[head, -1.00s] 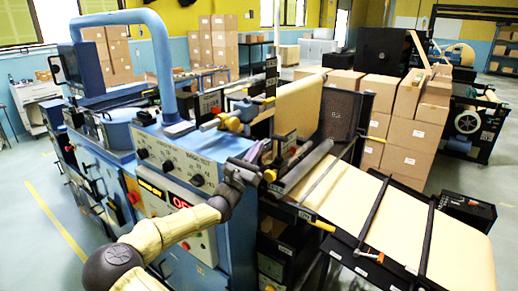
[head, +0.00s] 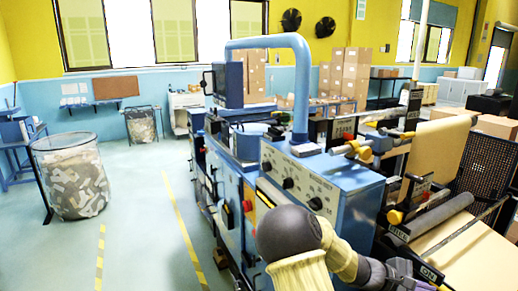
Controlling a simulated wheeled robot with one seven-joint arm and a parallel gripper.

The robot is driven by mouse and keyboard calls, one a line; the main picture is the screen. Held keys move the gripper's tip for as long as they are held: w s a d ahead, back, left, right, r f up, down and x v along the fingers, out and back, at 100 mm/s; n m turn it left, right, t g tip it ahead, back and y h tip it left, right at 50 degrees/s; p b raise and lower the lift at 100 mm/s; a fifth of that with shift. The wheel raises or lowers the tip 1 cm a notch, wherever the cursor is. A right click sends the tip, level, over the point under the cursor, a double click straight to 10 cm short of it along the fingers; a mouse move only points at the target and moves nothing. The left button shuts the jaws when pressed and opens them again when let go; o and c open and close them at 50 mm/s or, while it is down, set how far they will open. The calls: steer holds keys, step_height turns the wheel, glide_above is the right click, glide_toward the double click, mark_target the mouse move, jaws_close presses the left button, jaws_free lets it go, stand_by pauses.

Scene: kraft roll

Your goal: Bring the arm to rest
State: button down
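My arm reaches in from the bottom edge of the head view, with a dark round joint and cream-coloured sleeves. It bends to the right in front of the blue machine (head: 335,178). My gripper (head: 408,276) is at its far end, low at the right and close to the bottom edge. It is dark, small and partly cut off, so its fingers cannot be made out. No held object can be made out. The kraft paper web (head: 440,150) runs down on the machine's right side, beside a dark roller (head: 440,213).
A wire bin of paper scraps (head: 72,180) stands at the left. Open floor with yellow-striped lines (head: 183,230) lies between it and the machine. Stacked cartons (head: 350,75) and a bench stand behind. A black perforated panel (head: 490,165) is at the right.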

steer(key=s+a+f+m+y+b, duration=0.3)
steer(key=s+a+f+m+y, duration=0.25)
steer(key=a+f+y, duration=0.4)
steer(key=s+a+m+t+y+b, duration=0.1)
steer(key=s+a+m+t+y, duration=0.1)
steer(key=a, duration=0.7)
steer(key=s+a+r+m+t+y+b, duration=0.1)
steer(key=s+a+m+t+y, duration=0.1)
steer(key=a, duration=0.7)
steer(key=shift+s+a+y+b, duration=0.2)
steer(key=shift+a+y+b, duration=0.1)
steer(key=shift+y+b, duration=0.1)
